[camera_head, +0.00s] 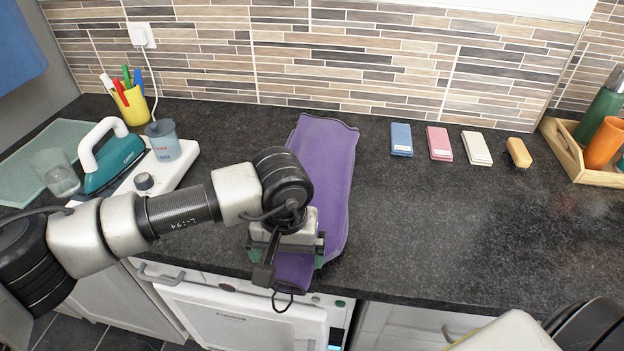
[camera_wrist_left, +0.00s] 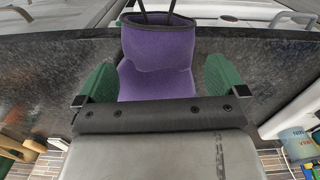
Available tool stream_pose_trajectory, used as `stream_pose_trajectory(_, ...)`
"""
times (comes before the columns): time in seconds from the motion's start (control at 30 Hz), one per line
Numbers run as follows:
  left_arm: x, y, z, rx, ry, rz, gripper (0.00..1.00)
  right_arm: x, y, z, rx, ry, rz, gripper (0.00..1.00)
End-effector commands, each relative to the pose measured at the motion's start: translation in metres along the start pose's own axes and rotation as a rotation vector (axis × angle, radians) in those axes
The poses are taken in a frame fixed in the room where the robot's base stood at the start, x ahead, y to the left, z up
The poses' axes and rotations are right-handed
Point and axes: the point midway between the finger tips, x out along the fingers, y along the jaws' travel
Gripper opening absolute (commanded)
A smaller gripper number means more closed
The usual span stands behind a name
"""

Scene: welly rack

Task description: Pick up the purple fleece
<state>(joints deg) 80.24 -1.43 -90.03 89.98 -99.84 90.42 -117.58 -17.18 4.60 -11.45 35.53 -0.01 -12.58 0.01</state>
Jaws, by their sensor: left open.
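The purple fleece (camera_head: 325,165) lies on the dark countertop, stretching from near the tiled wall to the front edge, where its near end hangs over. My left gripper (camera_head: 286,258) is above the near part of the fleece at the counter edge and hides some of it. In the left wrist view the gripper's green fingers (camera_wrist_left: 158,82) are apart, one on each side of the purple fleece (camera_wrist_left: 158,48). I cannot tell whether the fingers touch it. My right gripper is not in view; only part of my right arm shows at the bottom right.
A green iron (camera_head: 113,160), a white base with a grey cup (camera_head: 163,141) and a yellow pen pot (camera_head: 131,105) stand at the left. Blue, pink and cream blocks and an orange brush (camera_head: 519,153) lie at the back right, beside a wooden tray (camera_head: 565,150). The right-front counter is clear.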

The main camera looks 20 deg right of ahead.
Motion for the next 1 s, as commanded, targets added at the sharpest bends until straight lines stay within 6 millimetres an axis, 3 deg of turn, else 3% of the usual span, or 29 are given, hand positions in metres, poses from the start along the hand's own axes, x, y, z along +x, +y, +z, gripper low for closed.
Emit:
stream_pose_trajectory(0.23, 0.018, 0.002, 0.001, -0.001, -0.002, 0.002, 1.0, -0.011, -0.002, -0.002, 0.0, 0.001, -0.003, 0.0)
stream_pose_trajectory(0.5, 0.057, 0.004, 0.0, -0.002, -0.002, 0.003, 1.0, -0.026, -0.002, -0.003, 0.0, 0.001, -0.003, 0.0)
stream_pose_trajectory(0.8, 0.063, 0.004, 0.0, -0.001, 0.001, 0.004, 1.0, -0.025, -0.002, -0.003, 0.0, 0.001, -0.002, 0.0)
stream_pose_trajectory(1.0, 0.063, 0.004, 0.0, -0.002, 0.001, 0.003, 0.69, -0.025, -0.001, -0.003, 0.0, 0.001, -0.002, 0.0)
